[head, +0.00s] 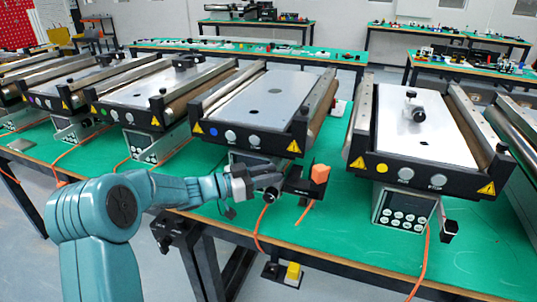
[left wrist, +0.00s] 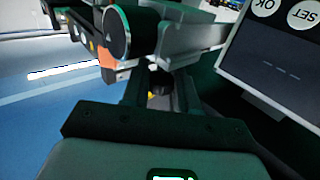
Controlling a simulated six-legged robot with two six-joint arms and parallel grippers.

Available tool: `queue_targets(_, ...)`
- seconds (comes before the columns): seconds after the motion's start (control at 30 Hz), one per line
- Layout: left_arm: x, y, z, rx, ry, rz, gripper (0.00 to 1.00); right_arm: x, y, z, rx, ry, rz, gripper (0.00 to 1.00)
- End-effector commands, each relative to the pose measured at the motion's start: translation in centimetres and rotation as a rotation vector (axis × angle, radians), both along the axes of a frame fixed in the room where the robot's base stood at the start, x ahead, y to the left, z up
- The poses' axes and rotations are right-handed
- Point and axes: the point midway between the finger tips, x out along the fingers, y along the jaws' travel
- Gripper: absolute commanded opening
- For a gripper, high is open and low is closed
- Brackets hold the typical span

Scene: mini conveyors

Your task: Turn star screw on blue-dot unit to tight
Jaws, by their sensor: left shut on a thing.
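The blue-dot unit is a mini conveyor (head: 262,100) in the middle of the head view, with a blue dot (head: 213,131) on its black front rail. My left gripper (head: 272,189) is below that rail, in front of the unit's control box. It is shut on a small dark part, which I take to be the star screw (left wrist: 160,86); it shows between the fingers in the left wrist view. The fingers hide most of it, so its star shape and how tight it sits cannot be told. My right gripper is not in view.
An orange block (head: 320,173) on a dark bracket sticks out just right of my left gripper. The yellow-dot conveyor (head: 425,120) stands to the right, and other conveyors stand to the left. An orange cable (head: 260,228) hangs over the green table's (head: 345,232) front edge.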

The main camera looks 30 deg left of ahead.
Motion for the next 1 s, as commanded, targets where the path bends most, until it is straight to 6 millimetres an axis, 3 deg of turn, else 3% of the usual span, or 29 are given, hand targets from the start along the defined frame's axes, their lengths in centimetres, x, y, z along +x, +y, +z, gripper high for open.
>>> queue_targets(0.03,0.1,0.1,0.8,-0.003,0.003,-0.042,0.0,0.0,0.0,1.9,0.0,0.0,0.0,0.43)
queue_targets(0.3,0.1,0.1,0.3,0.0,0.0,-0.291,0.0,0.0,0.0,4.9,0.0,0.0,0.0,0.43)
queue_targets(0.6,0.1,0.0,0.0,0.001,-0.002,-0.503,0.0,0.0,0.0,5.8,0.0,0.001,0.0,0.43)
queue_targets(1.0,0.0,0.0,0.0,0.0,-0.003,-0.623,0.0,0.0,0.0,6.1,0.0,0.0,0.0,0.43)
